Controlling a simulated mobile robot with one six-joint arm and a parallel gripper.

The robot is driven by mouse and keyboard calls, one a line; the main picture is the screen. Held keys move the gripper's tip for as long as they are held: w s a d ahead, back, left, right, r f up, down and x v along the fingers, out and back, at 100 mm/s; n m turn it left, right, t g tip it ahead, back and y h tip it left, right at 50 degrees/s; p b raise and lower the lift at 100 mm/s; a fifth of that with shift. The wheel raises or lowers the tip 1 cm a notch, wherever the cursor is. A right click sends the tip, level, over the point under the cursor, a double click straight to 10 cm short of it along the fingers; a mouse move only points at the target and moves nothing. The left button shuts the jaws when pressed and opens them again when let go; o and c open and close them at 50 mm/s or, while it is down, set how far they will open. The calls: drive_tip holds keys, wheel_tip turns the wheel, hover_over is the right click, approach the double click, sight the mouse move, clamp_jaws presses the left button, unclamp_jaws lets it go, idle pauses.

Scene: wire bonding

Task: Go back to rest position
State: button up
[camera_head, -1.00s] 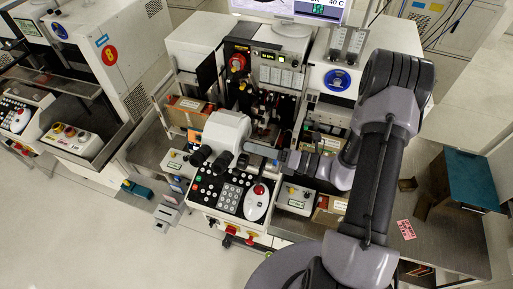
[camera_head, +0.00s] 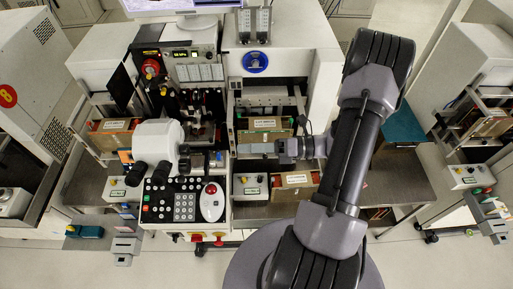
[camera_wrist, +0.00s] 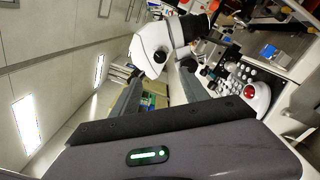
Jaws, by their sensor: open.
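My gripper (camera_head: 258,149) is at the left end of my arm in the head view, in front of the right part of the wire-bonding machine and level with its shelf. It points left, towards the white microscope head (camera_head: 158,142). In the wrist view my gripper (camera_wrist: 160,88) has its two fingers apart, with nothing seen held between them. The white microscope head (camera_wrist: 160,42) shows beyond the fingers there. The finger tips are small in the head view.
The keypad panel (camera_head: 183,202) with a red-topped control is below and left of my gripper. Brown boxes (camera_head: 262,124) with labels sit on the shelf beside it. A teal-topped box (camera_head: 402,125) is right of my arm. Open floor (camera_head: 440,262) lies at the lower right.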

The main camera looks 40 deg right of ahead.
drive_tip(key=shift+v, duration=1.2)
drive_tip(key=s+a+f+n+g+h+b, duration=0.2)
drive_tip(key=a+n+h+b, duration=0.4)
drive_tip(key=n, duration=1)
drive_tip(key=s+a+f+n+g+h+b, duration=0.2)
drive_tip(key=s+a+f+n+h+b, duration=0.2)
drive_tip(key=a+n+b, duration=0.8)
drive_tip(key=s+n+h+b, duration=0.2)
drive_tip(key=n+b, duration=0.2)
drive_tip(key=b, duration=0.2)
drive_tip(key=shift+s+a+f+g+h, duration=0.2)
drive_tip(key=shift+f+g+h, duration=0.1)
drive_tip(key=shift+g, duration=0.1)
